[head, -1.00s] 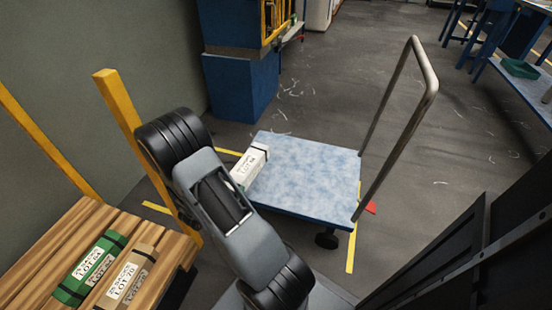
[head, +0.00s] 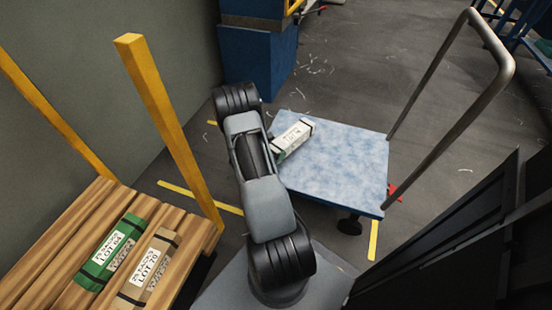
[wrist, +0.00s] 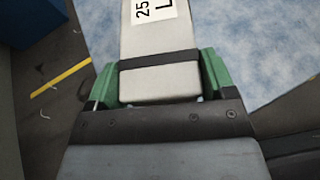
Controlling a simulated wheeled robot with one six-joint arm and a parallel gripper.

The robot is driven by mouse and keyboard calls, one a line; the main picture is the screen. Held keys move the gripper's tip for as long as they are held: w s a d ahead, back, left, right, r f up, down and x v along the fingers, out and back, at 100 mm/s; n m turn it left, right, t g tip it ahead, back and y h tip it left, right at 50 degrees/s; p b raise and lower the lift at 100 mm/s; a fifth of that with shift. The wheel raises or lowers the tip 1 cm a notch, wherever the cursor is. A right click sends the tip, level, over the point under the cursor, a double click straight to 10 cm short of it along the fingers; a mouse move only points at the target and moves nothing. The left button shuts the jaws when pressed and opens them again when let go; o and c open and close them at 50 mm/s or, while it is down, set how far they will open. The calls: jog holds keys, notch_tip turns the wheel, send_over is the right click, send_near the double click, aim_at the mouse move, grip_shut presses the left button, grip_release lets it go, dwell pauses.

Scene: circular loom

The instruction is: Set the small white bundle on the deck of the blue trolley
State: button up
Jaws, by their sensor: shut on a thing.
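The small white bundle (head: 293,138), with dark straps and a printed label, shows over the left part of the blue trolley's deck (head: 335,165). In the wrist view the bundle (wrist: 158,55) points away from my gripper (wrist: 160,90), whose green fingers are shut on its near end, one on each side. The mottled blue deck (wrist: 250,45) shows below and around it. I cannot tell whether the bundle touches the deck.
A wooden slatted rack (head: 70,240) with yellow posts stands at the left, carrying a green bundle (head: 108,252) and a tan bundle (head: 148,268). The trolley's metal handle (head: 455,85) rises at the right. The deck's middle and right are bare.

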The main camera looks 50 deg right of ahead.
jog(key=shift+w+d+f+b, duration=0.3)
jog(key=shift+d+f, duration=0.3)
jog(key=shift+f, duration=0.15)
jog(key=shift+w+d+f+b, duration=0.3)
jog(key=shift+d+f, duration=0.25)
jog(key=shift+f, duration=0.2)
jog(key=shift+w+d+f+b, duration=0.1)
jog(key=shift+f+b, duration=0.5)
jog(key=shift+f, duration=0.95)
jog(key=shift+f, duration=0.2)
jog(key=o, duration=1.3)
jog(key=shift+r, duration=0.15)
jog(key=shift+a+r, duration=0.2)
jog(key=shift+a, duration=0.05)
jog(key=shift+p+v, duration=1.35)
jog(key=shift+v, duration=2.15)
jog(key=shift+f, duration=0.1)
